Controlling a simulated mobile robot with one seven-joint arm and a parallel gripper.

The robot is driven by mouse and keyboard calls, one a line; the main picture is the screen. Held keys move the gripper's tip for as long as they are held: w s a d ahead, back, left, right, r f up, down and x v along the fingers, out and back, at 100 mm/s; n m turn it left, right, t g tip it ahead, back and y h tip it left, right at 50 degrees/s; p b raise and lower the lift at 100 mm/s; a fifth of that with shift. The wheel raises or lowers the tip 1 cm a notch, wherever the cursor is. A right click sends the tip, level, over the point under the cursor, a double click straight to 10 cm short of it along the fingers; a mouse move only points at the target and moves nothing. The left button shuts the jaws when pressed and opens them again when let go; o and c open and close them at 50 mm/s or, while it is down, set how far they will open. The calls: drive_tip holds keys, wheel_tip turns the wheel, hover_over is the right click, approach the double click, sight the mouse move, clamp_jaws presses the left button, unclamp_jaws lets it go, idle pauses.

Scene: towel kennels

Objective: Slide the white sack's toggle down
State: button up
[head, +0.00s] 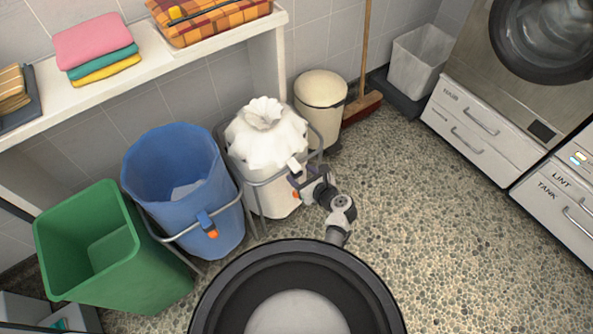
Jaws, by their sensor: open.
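The white sack (265,180) stands in a grey metal frame, its top gathered into ruffled folds around a small opening. A small white block that looks like its toggle (294,163) shows on its front right side, just above my gripper. My gripper (297,178) is open at the sack's front right side, close to this block. I cannot tell whether the fingers touch it or are around it. A small orange spot shows on the sack just below the gripper. The gripper hides part of the sack's front.
A cream bin (321,105) and a broom (365,60) stand behind. A shelf (160,60) holds towels. The pebbled floor (430,220) on the right is clear.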

drive_tip(key=shift+x, duration=1.6)
drive_tip(key=shift+c, duration=0.2)
drive_tip(key=c, duration=1.2)
clamp_jaws()
